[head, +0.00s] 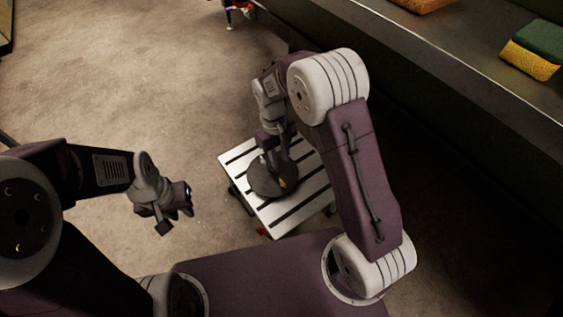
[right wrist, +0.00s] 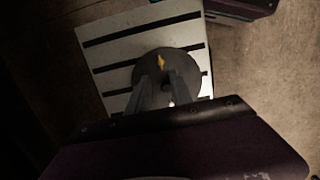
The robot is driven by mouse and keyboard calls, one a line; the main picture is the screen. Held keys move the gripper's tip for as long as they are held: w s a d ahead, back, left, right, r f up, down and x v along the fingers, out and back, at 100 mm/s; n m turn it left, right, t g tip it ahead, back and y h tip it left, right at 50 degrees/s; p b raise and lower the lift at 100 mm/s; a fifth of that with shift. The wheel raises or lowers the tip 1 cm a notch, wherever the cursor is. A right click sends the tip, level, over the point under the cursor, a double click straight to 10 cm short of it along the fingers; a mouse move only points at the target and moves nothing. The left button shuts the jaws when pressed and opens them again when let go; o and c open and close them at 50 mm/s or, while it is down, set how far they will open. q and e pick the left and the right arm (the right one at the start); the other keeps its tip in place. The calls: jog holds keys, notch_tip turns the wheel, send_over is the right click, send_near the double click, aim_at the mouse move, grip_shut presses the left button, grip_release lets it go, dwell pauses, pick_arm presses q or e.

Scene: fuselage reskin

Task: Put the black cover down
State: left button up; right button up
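The black cover (head: 266,180) is a dark round disc with a small yellow mark. It is on or just above a white slotted table (head: 237,160); I cannot tell if it touches. My right gripper (head: 279,165) points down at the cover. In the right wrist view, the two fingers (right wrist: 166,80) reach over the cover (right wrist: 188,66), close together at its middle beside the yellow mark. Whether they grip a part of it is unclear. My left gripper (head: 177,220) hangs away to the left, empty, its fingers apart.
A long dark bench (head: 470,60) runs along the right, with a green and yellow block (head: 535,52) and an orange-brown block (head: 424,4) on it. The floor on the left is clear.

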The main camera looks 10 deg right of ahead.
jog(key=s+d+r+m+t, duration=0.1)
jog(key=s+d+r+m, duration=0.1)
jog(key=s, duration=0.4)
jog(key=s+d+r+m+t, duration=0.1)
jog(key=s+d+r+m, duration=0.1)
jog(key=s+d, duration=0.3)
jog(key=shift+s+r+m+t+y, duration=0.3)
jog(key=shift+s+t+y, duration=0.1)
jog(key=shift+s, duration=0.6)
